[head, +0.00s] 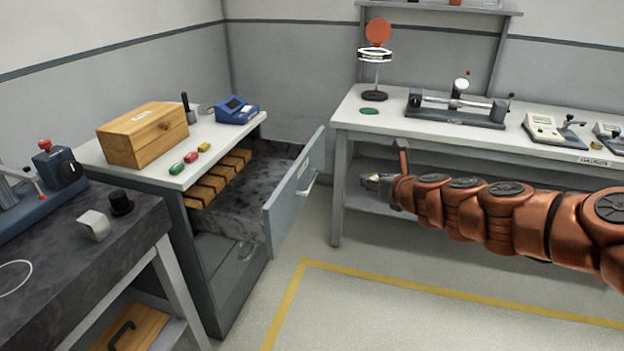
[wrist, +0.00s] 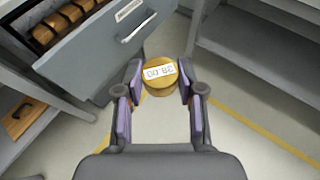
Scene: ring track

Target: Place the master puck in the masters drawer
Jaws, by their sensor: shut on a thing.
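In the head view my gripper (head: 378,182) is beside the right bench, to the right of the open drawer; the puck is hard to make out there. The open drawer (head: 285,205) has a grey front, a handle, and a row of wooden blocks inside; its small label is unreadable. In the wrist view the drawer front (wrist: 105,50) is at the upper left, apart from the puck.
The right bench (head: 345,125) carries instruments. The dark bench (head: 75,235) is at the left. Floor (head: 400,315) with yellow lines is clear.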

